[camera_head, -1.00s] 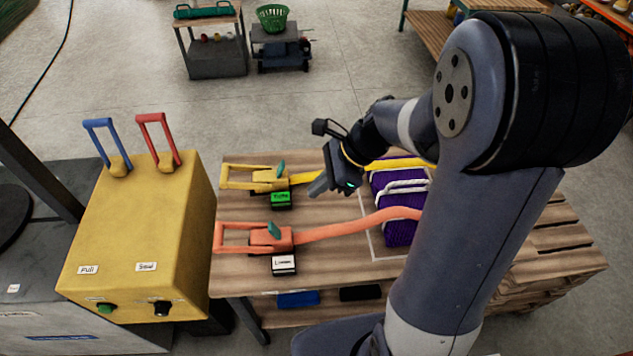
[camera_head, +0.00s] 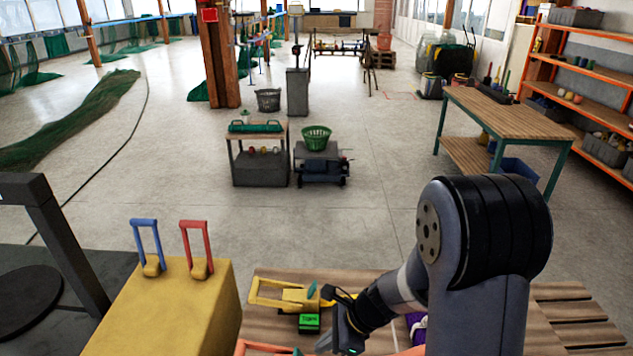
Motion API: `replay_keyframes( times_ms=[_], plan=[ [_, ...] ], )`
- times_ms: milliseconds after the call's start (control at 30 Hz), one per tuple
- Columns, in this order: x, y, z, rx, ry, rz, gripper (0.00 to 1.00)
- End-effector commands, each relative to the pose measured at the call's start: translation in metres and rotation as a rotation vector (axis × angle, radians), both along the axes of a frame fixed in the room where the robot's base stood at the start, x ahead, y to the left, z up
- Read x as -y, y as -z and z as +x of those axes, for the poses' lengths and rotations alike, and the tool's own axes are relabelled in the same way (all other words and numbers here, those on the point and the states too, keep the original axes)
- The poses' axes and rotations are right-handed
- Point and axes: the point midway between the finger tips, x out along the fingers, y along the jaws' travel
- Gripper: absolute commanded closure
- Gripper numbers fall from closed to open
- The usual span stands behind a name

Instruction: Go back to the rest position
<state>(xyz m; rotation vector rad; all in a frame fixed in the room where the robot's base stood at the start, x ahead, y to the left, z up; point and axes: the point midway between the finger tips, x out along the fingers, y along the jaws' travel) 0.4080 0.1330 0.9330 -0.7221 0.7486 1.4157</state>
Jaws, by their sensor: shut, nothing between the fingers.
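My gripper (camera_head: 342,338) is at the bottom of the head view, shut and empty, over the wooden table (camera_head: 262,325). My arm comes in from the right. A yellow ratchet buckle (camera_head: 287,297) with a green label block (camera_head: 309,323) lies just left of my gripper. Part of an orange ratchet buckle (camera_head: 262,347) shows at the bottom edge. A purple bundle (camera_head: 416,322) is mostly hidden behind my arm.
A yellow control box (camera_head: 175,310) with a blue lever (camera_head: 147,245) and a red lever (camera_head: 196,248) stands at the left. Slatted wood (camera_head: 580,320) lies at the right. Farther back are a green basket (camera_head: 316,138), a workbench (camera_head: 510,115) and open floor.

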Motion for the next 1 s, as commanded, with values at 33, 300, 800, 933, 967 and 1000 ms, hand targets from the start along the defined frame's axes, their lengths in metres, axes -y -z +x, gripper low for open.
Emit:
replay_keyframes(
  times_ms=[33, 300, 800, 933, 967, 1000],
  plan=[
    [-0.006, 0.007, 0.0, 0.003, -0.002, 0.001, 1.0],
    [0.002, 0.026, -0.003, -0.031, -0.001, 0.118, 1.0],
    [0.016, 0.047, -0.004, -0.031, -0.002, 0.365, 1.0],
    [0.02, 0.051, -0.003, -0.017, 0.0, 0.431, 1.0],
    [0.022, 0.051, -0.003, -0.014, 0.001, 0.447, 1.0],
    [0.023, 0.052, -0.002, -0.007, 0.003, 0.464, 1.0]
  ],
)
